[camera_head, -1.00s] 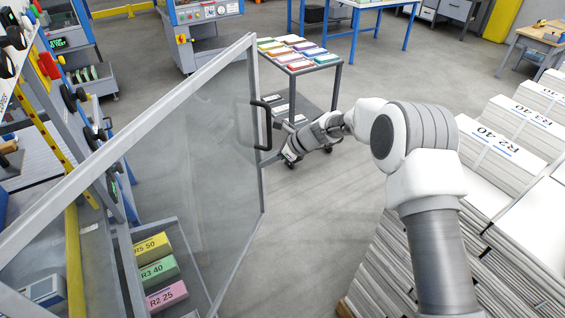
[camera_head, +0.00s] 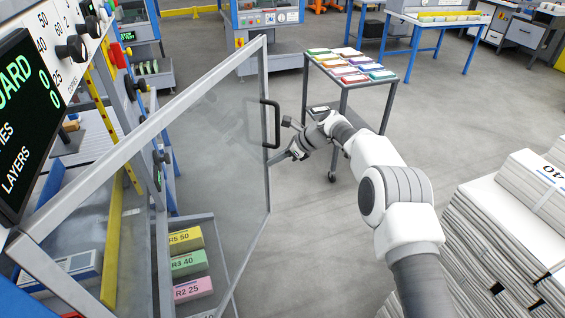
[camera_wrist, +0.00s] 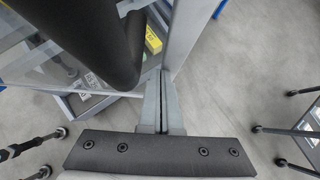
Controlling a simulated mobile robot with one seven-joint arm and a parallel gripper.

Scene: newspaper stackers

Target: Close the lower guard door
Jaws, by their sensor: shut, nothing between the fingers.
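The guard door (camera_head: 215,150) is a clear panel in a grey metal frame. It stands swung open, out from the machine on the left. A black bar handle (camera_head: 271,124) is on its free edge; it also shows large and close in the wrist view (camera_wrist: 105,45). My gripper (camera_head: 283,158) is shut and empty, just below the handle at the door's free edge. In the wrist view my closed fingers (camera_wrist: 164,90) point at the door's edge post (camera_wrist: 184,35), beside the handle. I cannot tell whether the fingertips touch the post.
Behind the door is a shelf with yellow (camera_head: 186,240), green (camera_head: 189,263) and pink (camera_head: 192,288) labelled blocks. A cart (camera_head: 345,84) with coloured stacks stands beyond my gripper. Paper stacks (camera_head: 510,225) stand at the right. The floor between is open.

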